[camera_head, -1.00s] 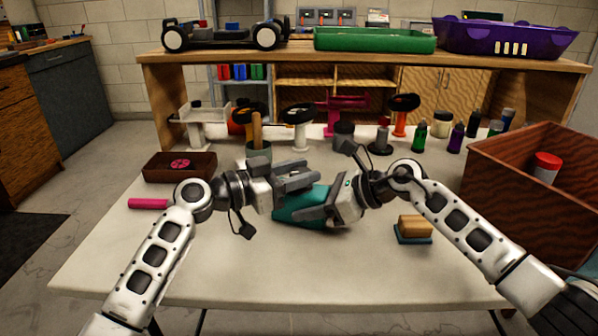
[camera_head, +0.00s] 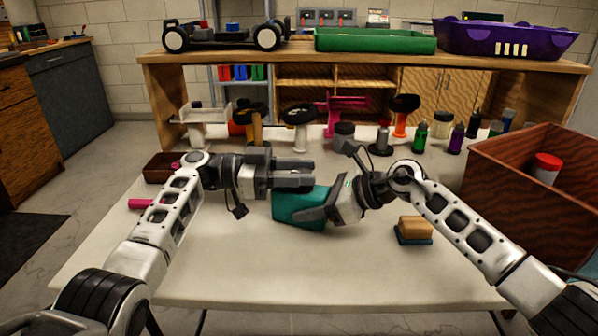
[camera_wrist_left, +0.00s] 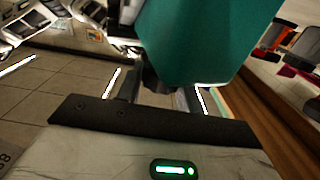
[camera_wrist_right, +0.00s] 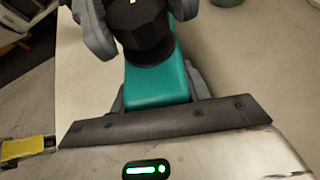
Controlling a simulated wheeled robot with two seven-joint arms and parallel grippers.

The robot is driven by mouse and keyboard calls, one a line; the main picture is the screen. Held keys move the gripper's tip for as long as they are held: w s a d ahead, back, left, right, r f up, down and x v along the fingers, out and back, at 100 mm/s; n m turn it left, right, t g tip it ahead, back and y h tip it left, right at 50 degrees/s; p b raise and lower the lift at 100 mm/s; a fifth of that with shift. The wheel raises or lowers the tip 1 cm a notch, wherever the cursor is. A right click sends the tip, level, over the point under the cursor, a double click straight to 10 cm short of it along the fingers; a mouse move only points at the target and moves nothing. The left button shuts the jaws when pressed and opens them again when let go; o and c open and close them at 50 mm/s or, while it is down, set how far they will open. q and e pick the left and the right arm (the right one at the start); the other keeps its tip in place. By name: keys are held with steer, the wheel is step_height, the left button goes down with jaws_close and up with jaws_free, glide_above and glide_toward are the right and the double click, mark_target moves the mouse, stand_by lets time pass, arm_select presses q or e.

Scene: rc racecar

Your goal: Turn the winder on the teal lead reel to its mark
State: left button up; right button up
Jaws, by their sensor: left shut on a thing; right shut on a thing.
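The teal lead reel (camera_head: 298,207) is at the middle of the table, and I cannot tell whether it touches the top. My right gripper (camera_head: 308,214) is shut on its teal body, which also shows between the fingers in the right wrist view (camera_wrist_right: 158,85). The black winder (camera_wrist_right: 138,30) sits on the body, with my left gripper's grey fingers (camera_wrist_right: 138,18) on either side of it. My left gripper (camera_head: 310,172) is shut on the winder at the reel's far side. In the left wrist view the teal body (camera_wrist_left: 195,40) fills the top. The mark cannot be made out.
A wood-and-teal block (camera_head: 414,229) lies right of the reel. A brown open box (camera_head: 525,190) stands at the right edge. A brown tray (camera_head: 160,167) and a pink bar (camera_head: 140,203) are at left. Bottles and stands line the back. The front table is clear.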

arm_select(q)
steer(key=shift+s+f+m+g, duration=0.1)
steer(key=shift+m+g, duration=0.2)
steer(key=shift+g, duration=0.2)
arm_select(e)
steer(key=shift+f, duration=0.25)
arm_select(q)
steer(key=o, duration=1)
steer(key=shift+a, duration=0.1)
steer(key=a, duration=1.1)
steer(key=shift+w+a, duration=0.3)
steer(key=shift+a, duration=0.1)
arm_select(e)
steer(key=o, duration=1)
steer(key=shift+r, duration=0.15)
